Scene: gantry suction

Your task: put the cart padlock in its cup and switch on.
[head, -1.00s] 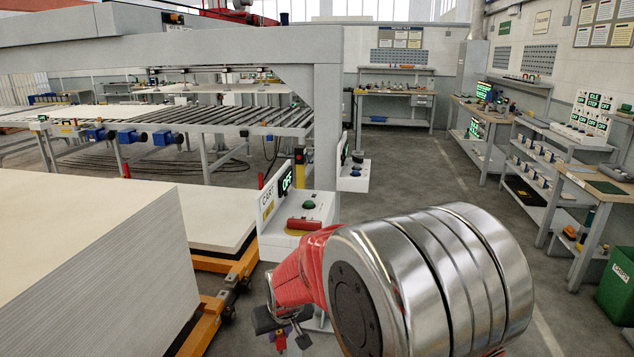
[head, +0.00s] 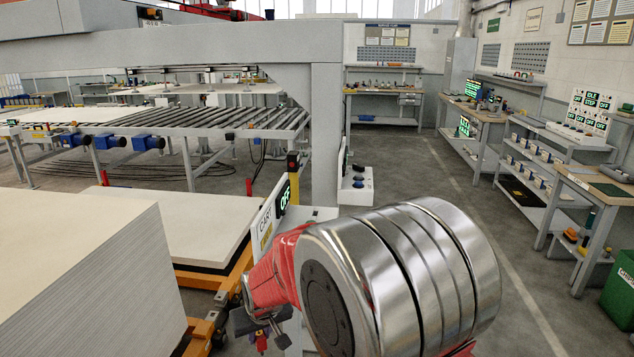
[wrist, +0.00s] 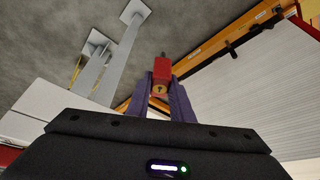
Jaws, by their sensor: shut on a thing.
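My gripper (wrist: 161,92) is shut on a small red padlock with a round brass keyhole face (wrist: 161,76); its purple fingers stand on either side. In the head view the gripper hangs low in front of my arm, with the red padlock (head: 261,342) below it. The white cart control box, with a sign reading CART (head: 266,228) and a display showing OFF (head: 285,195), stands just behind my arm. My arm covers most of the box top. The cup and the switch are hidden in both views.
A tall stack of pale boards (head: 95,275) stands at left, beside an orange cart frame (head: 240,270). The floor at right is open, up to shelves and a green bin (head: 620,290).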

